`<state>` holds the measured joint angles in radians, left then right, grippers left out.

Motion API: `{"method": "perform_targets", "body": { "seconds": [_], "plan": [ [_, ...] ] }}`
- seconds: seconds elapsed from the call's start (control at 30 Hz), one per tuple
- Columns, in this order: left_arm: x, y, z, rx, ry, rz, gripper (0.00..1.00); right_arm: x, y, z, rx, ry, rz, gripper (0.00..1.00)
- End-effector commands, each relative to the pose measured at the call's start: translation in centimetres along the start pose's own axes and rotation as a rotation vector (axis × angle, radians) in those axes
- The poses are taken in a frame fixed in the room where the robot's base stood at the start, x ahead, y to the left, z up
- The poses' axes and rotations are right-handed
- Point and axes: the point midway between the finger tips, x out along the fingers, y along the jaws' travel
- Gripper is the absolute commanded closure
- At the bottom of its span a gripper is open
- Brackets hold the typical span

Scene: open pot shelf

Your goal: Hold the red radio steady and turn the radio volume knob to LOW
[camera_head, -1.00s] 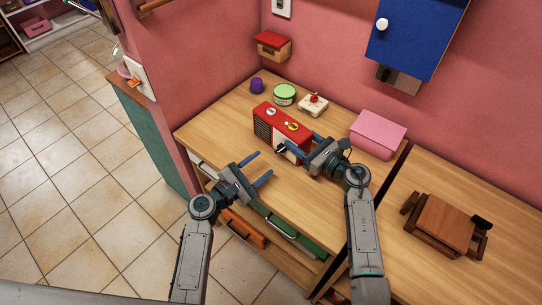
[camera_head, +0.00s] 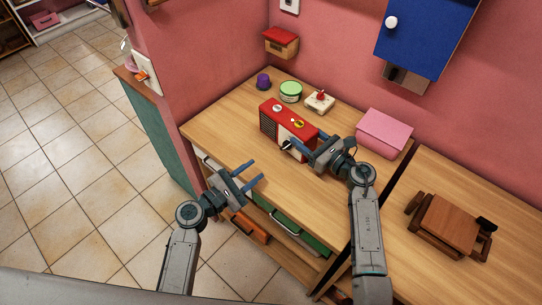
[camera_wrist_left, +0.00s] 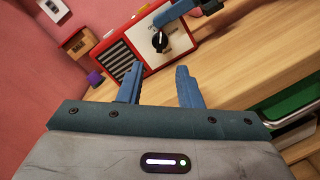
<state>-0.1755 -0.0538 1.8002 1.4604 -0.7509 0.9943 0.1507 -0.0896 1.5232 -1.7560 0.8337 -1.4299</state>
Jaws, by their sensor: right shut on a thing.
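The red radio (camera_head: 280,120) stands on the wooden desk, with a speaker grille and a pale front panel. Its black volume knob (camera_wrist_left: 159,42) sits on that panel in the left wrist view; it has a light pointer mark, and the lettering around it is too small to read. My right gripper (camera_head: 307,147) is shut on the radio's right end. My left gripper (camera_head: 253,173) is open and empty in front of the radio, apart from it. In the left wrist view the left fingers (camera_wrist_left: 160,85) point towards the radio, below the knob.
A purple cup (camera_head: 263,82), a green tin (camera_head: 291,91) and a white box with a red top (camera_head: 319,101) stand behind the radio. A pink box (camera_head: 384,133) is to its right. A blue cabinet (camera_head: 424,38) hangs above. The desk (camera_head: 215,128) is clear left of the radio.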

Motion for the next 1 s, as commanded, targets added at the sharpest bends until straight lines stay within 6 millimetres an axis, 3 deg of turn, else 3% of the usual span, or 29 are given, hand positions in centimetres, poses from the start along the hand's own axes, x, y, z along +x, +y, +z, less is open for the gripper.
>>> {"method": "perform_targets", "body": {
  "seconds": [0.5,0.7,1.0],
  "plan": [
    [9.5,0.0,0.1,-0.002,-0.002,0.001,0.68,0.0,0.0,0.1,-0.001,-0.001,0.000,0.87],
    [10.9,0.0,0.0,0.000,0.000,0.000,0.68,0.0,0.0,0.1,0.000,-0.001,0.000,0.87],
    [11.1,0.0,0.0,0.000,0.000,0.000,0.68,0.0,0.0,0.1,0.000,-0.001,0.000,0.87]
  ]
}}
